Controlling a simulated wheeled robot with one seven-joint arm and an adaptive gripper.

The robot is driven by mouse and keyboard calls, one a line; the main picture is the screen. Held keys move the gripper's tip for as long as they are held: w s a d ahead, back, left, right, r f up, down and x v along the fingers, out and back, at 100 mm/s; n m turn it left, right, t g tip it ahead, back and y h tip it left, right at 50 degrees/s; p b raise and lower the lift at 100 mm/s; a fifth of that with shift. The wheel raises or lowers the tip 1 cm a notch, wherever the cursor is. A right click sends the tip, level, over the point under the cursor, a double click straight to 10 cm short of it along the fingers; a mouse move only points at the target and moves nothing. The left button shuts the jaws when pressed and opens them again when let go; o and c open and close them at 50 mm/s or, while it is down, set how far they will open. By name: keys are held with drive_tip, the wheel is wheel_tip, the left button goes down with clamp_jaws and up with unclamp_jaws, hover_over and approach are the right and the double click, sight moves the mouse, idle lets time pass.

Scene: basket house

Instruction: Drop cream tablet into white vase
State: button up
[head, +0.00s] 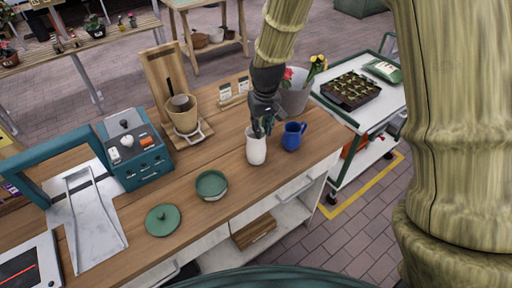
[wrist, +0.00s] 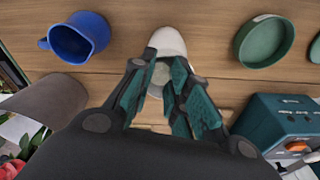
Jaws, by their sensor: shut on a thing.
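The white vase (head: 256,152) stands upright on the wooden counter, between the green bowl and the blue mug. My gripper (head: 263,127) points down right over its mouth. In the wrist view my gripper (wrist: 165,66) is shut on a pale round piece, the cream tablet (wrist: 160,76), held between the teal-padded fingers. The vase (wrist: 169,40) shows just beyond the fingertips there. The fingers hide part of its rim, and I cannot tell whether they touch it. The tablet is hidden in the head view.
A blue mug (head: 292,136) stands close right of the vase. A green bowl (head: 211,185) and green lid (head: 163,220) lie to the left. A grey pot with flowers (head: 294,98) stands behind. A teal machine (head: 136,152) is at the left.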

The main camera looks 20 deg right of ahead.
drive_tip(key=o, duration=0.7)
drive_tip(key=shift+c, duration=0.2)
drive_tip(key=shift+o, duration=0.5)
wheel_tip(320, 180, up, 12)
drive_tip(key=s, duration=0.1)
drive_tip(key=shift+s, duration=0.15)
drive_tip(key=shift+f, duration=0.1)
